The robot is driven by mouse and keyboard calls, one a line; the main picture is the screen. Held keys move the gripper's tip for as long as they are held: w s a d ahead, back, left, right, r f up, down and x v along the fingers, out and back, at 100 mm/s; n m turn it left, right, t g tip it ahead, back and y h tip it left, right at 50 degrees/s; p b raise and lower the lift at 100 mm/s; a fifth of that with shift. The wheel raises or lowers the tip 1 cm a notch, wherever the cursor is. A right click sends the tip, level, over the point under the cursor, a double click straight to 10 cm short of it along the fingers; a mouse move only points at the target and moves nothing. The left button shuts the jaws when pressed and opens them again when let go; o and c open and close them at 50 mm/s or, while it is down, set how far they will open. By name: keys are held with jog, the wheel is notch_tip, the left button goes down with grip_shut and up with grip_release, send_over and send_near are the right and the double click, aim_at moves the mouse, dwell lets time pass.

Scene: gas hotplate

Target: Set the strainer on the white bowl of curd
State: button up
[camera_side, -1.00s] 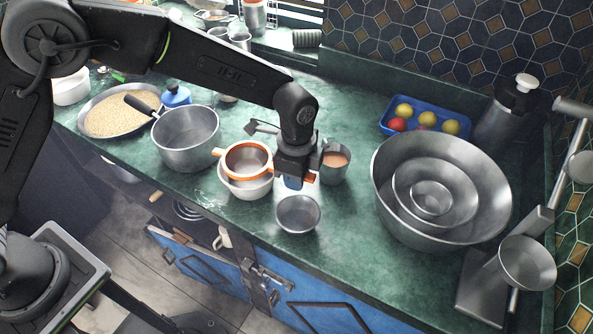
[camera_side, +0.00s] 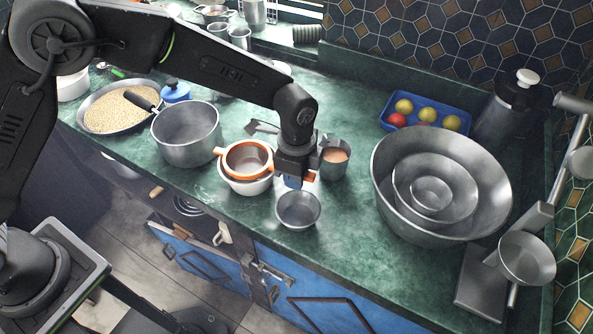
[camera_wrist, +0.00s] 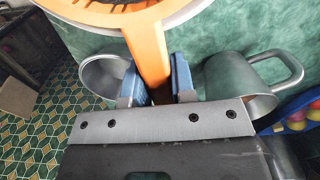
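The strainer (camera_side: 248,159) has an orange rim and handle with a metal mesh. It sits over the white bowl (camera_side: 246,189), its rim close above the bowl's rim; I cannot tell whether they touch. The bowl's curd is hidden under it. My gripper (camera_side: 296,181) is to the right of the bowl, with the strainer's handle between its blue finger pads. In the wrist view the orange handle (camera_wrist: 151,55) runs between both pads of my gripper (camera_wrist: 163,82), which look closed against it. The white bowl's edge (camera_wrist: 192,10) shows at the top there.
A small empty steel bowl (camera_side: 298,210) stands just below my gripper, and a steel mug (camera_side: 333,160) stands just to its right. A saucepan (camera_side: 186,134) is left of the white bowl. Large nested steel bowls (camera_side: 440,188) stand at right. Green counter (camera_side: 345,225) is bare in front.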

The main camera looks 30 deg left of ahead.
jog(key=o, duration=0.5)
notch_tip(320, 180, up, 13)
notch_tip(320, 180, up, 6)
jog(key=n+t, duration=0.1)
jog(key=n, duration=0.2)
send_over(268, 181)
jog(key=s+a+r+n+t, duration=0.2)
jog(key=s+a+r+n, duration=0.35)
jog(key=a, duration=0.25)
jog(key=s+a+f+n+t, duration=0.2)
jog(key=s+a+n, duration=0.5)
jog(key=s, duration=0.7)
jog(key=shift+a+f+n+t, duration=0.3)
jog(key=shift+a+n, duration=0.05)
jog(key=shift+a, duration=0.65)
